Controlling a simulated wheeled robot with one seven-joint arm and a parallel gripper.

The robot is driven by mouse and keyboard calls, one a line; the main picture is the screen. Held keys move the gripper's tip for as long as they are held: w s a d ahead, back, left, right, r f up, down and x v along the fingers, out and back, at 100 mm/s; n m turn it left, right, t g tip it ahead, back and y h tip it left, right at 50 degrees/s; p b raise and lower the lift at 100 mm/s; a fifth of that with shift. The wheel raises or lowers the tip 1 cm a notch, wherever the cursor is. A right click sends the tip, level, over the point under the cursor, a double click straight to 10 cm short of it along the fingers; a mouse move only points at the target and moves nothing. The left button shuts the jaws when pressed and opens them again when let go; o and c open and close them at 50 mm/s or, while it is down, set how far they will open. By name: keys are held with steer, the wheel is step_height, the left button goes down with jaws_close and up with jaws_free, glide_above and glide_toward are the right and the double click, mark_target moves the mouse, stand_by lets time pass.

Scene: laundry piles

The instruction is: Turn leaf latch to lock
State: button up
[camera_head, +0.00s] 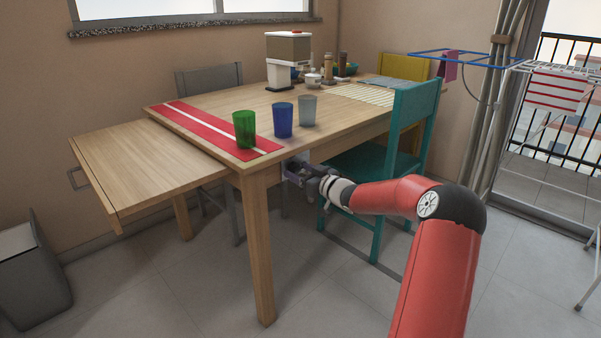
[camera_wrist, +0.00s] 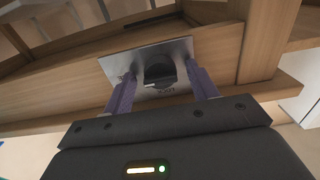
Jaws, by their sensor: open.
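The leaf latch is a black turning knob (camera_wrist: 160,73) on a grey metal plate (camera_wrist: 184,48), fixed to the wooden underframe of the table; it shows in the wrist view. Small lettering is on the plate, too small to read surely. My gripper (camera_wrist: 162,84) is open, with one purple finger on each side of the knob. I cannot tell whether the fingers touch it. In the head view my gripper (camera_head: 300,175) is under the table's front edge, near the front leg. The table leaf (camera_head: 140,168) is extended level at the left end of the table (camera_head: 220,110).
Green (camera_head: 244,130), blue (camera_head: 283,120) and grey (camera_head: 308,110) cups stand near the table's front edge above my gripper. A table leg (camera_head: 259,250) stands left of it. A teal chair (camera_head: 375,160) is close on the right. The floor in front is clear.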

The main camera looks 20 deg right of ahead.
steer(key=c, duration=1)
steer(key=shift+f+n+b, duration=0.1)
steer(key=shift+n+b, duration=0.3)
steer(key=shift+b, duration=0.05)
steer(key=shift+n+b, duration=7.4)
steer(key=shift+n, duration=1.1)
